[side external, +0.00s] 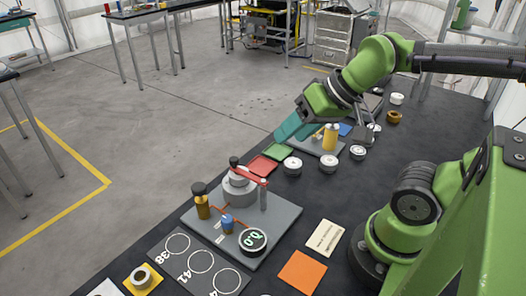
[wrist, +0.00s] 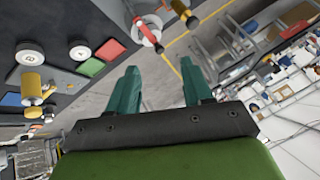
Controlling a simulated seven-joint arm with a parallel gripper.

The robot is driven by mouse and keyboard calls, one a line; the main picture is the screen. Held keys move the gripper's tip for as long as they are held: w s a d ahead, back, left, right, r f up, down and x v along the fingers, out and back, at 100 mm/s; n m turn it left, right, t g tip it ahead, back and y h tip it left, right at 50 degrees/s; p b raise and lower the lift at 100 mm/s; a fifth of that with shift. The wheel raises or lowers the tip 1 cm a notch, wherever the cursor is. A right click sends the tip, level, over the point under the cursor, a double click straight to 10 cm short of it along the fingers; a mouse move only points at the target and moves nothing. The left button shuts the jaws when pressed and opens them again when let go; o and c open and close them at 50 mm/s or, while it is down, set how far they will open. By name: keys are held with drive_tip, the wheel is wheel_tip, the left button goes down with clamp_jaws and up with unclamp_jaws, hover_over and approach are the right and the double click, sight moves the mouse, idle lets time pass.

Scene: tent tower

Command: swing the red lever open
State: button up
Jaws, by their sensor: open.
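The red lever (side external: 250,174) is a thin bar lying across the top of a grey cylinder (side external: 239,187) on a grey base plate (side external: 284,222). In the wrist view the red lever (wrist: 167,58) shows beyond my fingertips. My gripper (side external: 292,128) has teal fingers, is open and empty, and hangs above and to the right of the lever, clear of it. It also shows in the wrist view (wrist: 160,68).
The plate also carries a brass cylinder (side external: 203,205), a blue knob (side external: 227,223) and a round display (side external: 253,240). Red (side external: 262,165) and green (side external: 278,150) tiles and several white round parts lie near my gripper. An orange square (side external: 302,272) lies in front.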

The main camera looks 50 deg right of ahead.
wheel_tip(320, 180, up, 4)
drive_tip(key=n+g+h, duration=0.2)
drive_tip(key=n+g, duration=0.2)
drive_tip(key=g, duration=0.3)
hover_over(234, 158)
wheel_tip(234, 158, down, 16)
drive_tip(key=shift+a+f, duration=0.1)
drive_tip(key=shift+f, duration=0.15)
clamp_jaws()
